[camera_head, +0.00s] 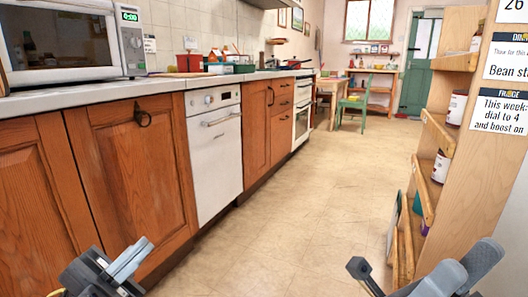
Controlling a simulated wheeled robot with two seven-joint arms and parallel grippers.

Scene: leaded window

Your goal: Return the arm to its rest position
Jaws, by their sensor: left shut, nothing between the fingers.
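My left gripper (128,262) is at the bottom left of the head view, in front of the wooden cupboard doors (133,165). Its grey fingers lie close together, shut with nothing between them. My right gripper (455,277) is at the bottom right, low beside the wooden shelf unit. No object shows in either gripper.
A worktop (160,84) with a microwave (72,42) runs along the left above a white dishwasher (213,145). A shelf unit (480,135) with jars stands close on the right. The floor (310,190) between is clear, towards a green chair (355,105).

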